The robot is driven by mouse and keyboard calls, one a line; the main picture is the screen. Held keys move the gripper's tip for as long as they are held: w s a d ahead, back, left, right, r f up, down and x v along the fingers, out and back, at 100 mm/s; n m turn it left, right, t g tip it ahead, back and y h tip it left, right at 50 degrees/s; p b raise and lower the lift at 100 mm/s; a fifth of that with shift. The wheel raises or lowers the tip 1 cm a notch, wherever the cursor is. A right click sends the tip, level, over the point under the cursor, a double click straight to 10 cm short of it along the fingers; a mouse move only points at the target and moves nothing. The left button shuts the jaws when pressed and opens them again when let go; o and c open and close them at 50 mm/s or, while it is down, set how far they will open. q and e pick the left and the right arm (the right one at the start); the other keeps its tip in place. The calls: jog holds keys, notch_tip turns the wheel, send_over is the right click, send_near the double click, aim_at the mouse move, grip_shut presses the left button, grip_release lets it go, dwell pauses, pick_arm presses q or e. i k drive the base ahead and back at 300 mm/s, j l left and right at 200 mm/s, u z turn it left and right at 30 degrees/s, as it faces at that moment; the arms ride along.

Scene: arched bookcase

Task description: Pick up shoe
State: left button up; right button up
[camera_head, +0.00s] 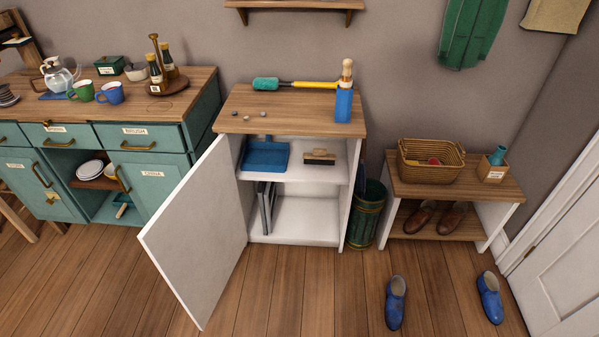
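Two blue shoes lie apart on the wooden floor at the lower right in the head view. One blue shoe (395,303) is below the small bench, and the other blue shoe (490,298) is farther right, near the white door. A pair of brown shoes sits on the bench's lower shelf: a left one (418,219) and a right one (452,219). Neither of my grippers shows in this view, and nothing is seen held.
The bench (514,189) carries a wicker basket (431,172). A white cabinet's open door (196,236) juts out at the centre left. A green bin (368,214) stands between cabinet and bench. The floor around the blue shoes is clear.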

aim_at(488, 285)
jog(key=z, duration=1.8)
jog(key=i+j, duration=0.3)
jog(key=i+u, duration=0.25)
jog(key=i, duration=0.75)
jog(key=i+l, duration=0.3)
jog(key=l, duration=0.15)
jog(key=i+l+u, duration=0.1)
jog(key=i+l, duration=0.5)
jog(key=l, duration=0.3)
jog(key=j+u, duration=0.05)
